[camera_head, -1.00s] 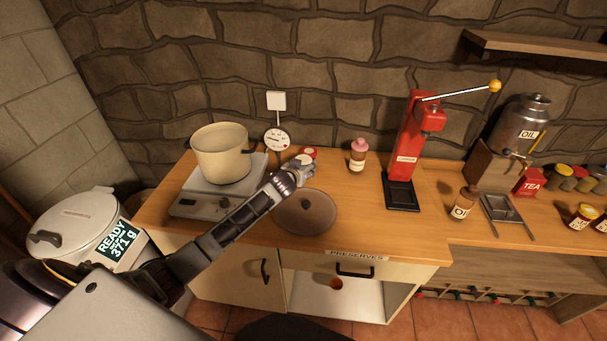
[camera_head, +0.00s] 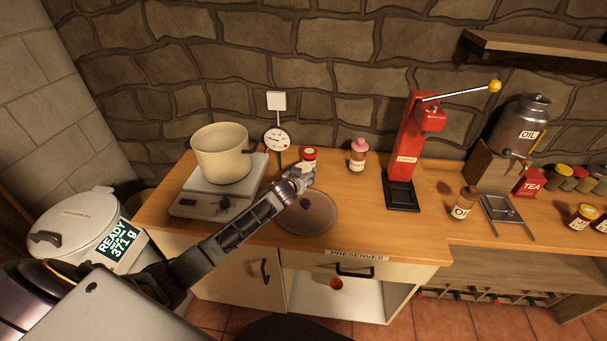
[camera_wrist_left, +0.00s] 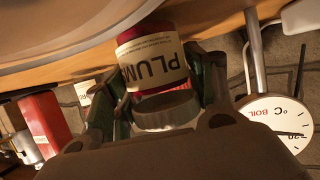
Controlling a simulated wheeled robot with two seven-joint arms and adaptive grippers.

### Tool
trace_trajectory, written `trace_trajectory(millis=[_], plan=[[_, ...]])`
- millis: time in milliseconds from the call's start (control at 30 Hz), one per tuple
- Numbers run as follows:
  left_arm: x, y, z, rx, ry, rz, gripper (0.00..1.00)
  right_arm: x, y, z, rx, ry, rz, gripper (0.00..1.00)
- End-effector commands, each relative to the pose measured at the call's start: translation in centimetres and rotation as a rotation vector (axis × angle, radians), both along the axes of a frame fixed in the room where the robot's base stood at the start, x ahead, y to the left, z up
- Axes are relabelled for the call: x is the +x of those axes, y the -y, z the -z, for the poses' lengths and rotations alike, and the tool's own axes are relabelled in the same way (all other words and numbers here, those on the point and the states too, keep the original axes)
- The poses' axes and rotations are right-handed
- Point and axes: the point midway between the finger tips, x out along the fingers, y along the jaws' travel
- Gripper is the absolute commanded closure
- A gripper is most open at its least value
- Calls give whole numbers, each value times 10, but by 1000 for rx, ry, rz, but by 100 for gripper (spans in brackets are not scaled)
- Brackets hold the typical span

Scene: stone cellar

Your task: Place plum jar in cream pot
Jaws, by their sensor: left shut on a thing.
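I cannot tell whether the jar touches the counter. The cream pot (camera_head: 224,165) stands open and upright to the left, on the scale-like hot plate (camera_head: 194,204). My right gripper is not in view.
A dark round lid (camera_head: 318,217) lies on the counter below my gripper. A dial thermometer (camera_head: 277,139) stands between pot and jar. A pink-capped bottle (camera_head: 358,157) and a red press (camera_head: 408,150) stand to the right. The counter between them is clear.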

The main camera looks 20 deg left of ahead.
Motion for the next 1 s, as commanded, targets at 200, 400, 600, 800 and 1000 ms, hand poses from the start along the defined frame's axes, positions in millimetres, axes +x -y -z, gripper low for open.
trace_trajectory(millis=[200,400,600,800,1000], plan=[[0,0,3,0,0,0,36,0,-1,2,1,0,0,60],[0,0,2,0,0,0,23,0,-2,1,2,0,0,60],[0,0,2,0,0,0,23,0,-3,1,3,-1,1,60],[0,0,-1,1,0,0,23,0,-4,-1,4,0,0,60],[-9,0,-3,0,0,0,23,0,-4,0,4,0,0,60]])
